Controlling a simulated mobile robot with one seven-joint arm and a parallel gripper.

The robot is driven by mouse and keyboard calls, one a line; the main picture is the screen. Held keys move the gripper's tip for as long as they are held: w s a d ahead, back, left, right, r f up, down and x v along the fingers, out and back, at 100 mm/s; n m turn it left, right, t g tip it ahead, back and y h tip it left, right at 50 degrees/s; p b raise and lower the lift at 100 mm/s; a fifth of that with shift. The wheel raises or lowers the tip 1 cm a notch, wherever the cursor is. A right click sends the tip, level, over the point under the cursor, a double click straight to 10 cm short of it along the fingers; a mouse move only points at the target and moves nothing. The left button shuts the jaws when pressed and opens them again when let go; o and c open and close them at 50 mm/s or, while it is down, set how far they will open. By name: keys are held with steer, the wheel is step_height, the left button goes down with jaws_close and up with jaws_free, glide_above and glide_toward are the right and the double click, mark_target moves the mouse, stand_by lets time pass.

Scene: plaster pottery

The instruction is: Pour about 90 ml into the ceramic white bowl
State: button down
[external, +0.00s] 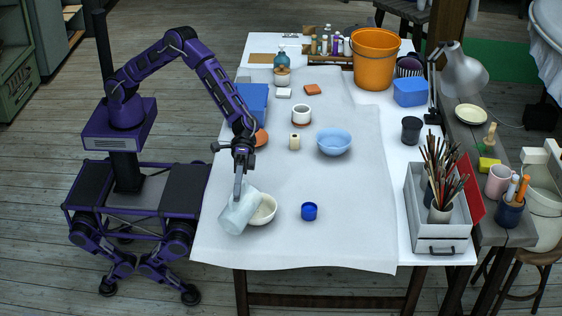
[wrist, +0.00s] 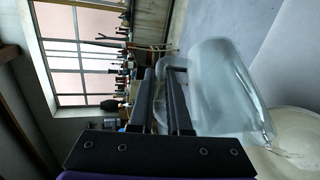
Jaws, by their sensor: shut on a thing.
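A pale, translucent jug (external: 236,217) is held tilted beside and partly over the cream-white bowl (external: 265,209). My gripper (external: 239,190) is shut on the jug, near the front left of the cloth. In the wrist view the jug (wrist: 222,85) has its mouth toward the white bowl (wrist: 295,130). What looks like a little clear liquid shows at the jug's lip, over the bowl. The jug hides part of the bowl in the external view. The amount in the bowl cannot be told.
A small blue pot (external: 309,211) stands right of the white bowl. A light blue bowl (external: 334,141), a small cream cup (external: 294,141) and a white cup (external: 301,115) stand farther back. The front right of the cloth (external: 355,225) is clear.

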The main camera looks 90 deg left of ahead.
mark_target(230, 201)
steer(key=shift+w+a+r, duration=0.1)
steer(key=shift+a, duration=0.1)
steer(key=d+p, duration=0.1)
steer(key=s+d+p, duration=0.1)
steer(key=p, duration=0.1)
steer(key=shift+s+r+y, duration=0.1)
steer(key=shift+r+y, duration=0.25)
steer(key=shift+y, duration=0.05)
steer(key=shift+s+d+f+m+y+p, duration=0.2)
steer(key=shift+d+f+y, duration=0.15)
steer(key=shift+d+f, duration=0.15)
steer(key=shift+s+d+f+m+y+p, duration=0.2)
steer(key=shift+d+f+y, duration=0.2)
steer(key=shift+f, duration=0.2)
steer(key=shift+s+d+t+y+p, duration=0.15)
steer(key=shift+d+t+y+p, duration=0.3)
steer(key=shift+p, duration=0.7)
steer(key=shift+f+y, duration=0.4)
steer(key=shift+f, duration=0.25)
steer(key=shift+s+d+r+m+p, duration=0.1)
steer(key=shift+s+d+m+p, duration=0.15)
steer(key=shift+p, duration=0.4)
steer(key=shift+w+d+f+y+p, duration=0.1)
steer(key=shift+f+y+p, duration=0.25)
steer(key=shift+f+y, duration=0.2)
steer(key=shift+d+f+p, duration=0.1)
steer(key=shift+p, duration=0.25)
